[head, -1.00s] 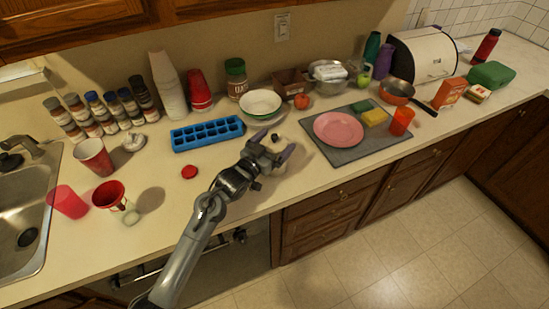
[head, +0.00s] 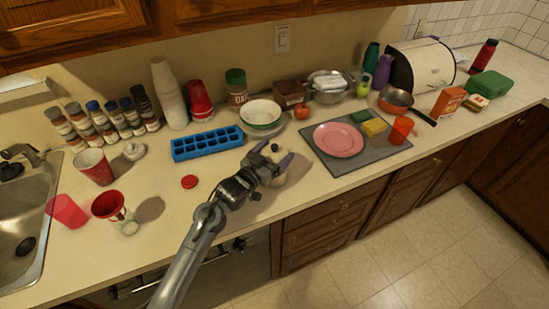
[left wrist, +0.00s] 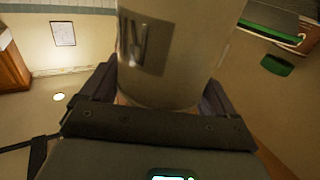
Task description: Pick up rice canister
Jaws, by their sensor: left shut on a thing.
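The rice canister (head: 279,179) is a cream, round container, mostly covered by my gripper in the head view; a dark knob shows at its top. In the left wrist view the canister (left wrist: 180,75) fills the upper middle, with a dark label whose lettering is only partly visible. My left gripper (head: 275,157) is shut on the canister near the counter's front edge. Its fingers stand on both sides of the canister in the left wrist view (left wrist: 160,92). I cannot tell whether the canister's base touches the counter. My right gripper is not in view.
A blue ice tray (head: 207,143), a red lid (head: 189,182) and stacked bowls (head: 261,111) lie around the gripper. A grey mat (head: 345,166) with a pink plate (head: 338,140) is to the right. Red cups (head: 67,211) stand near the sink (head: 40,240).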

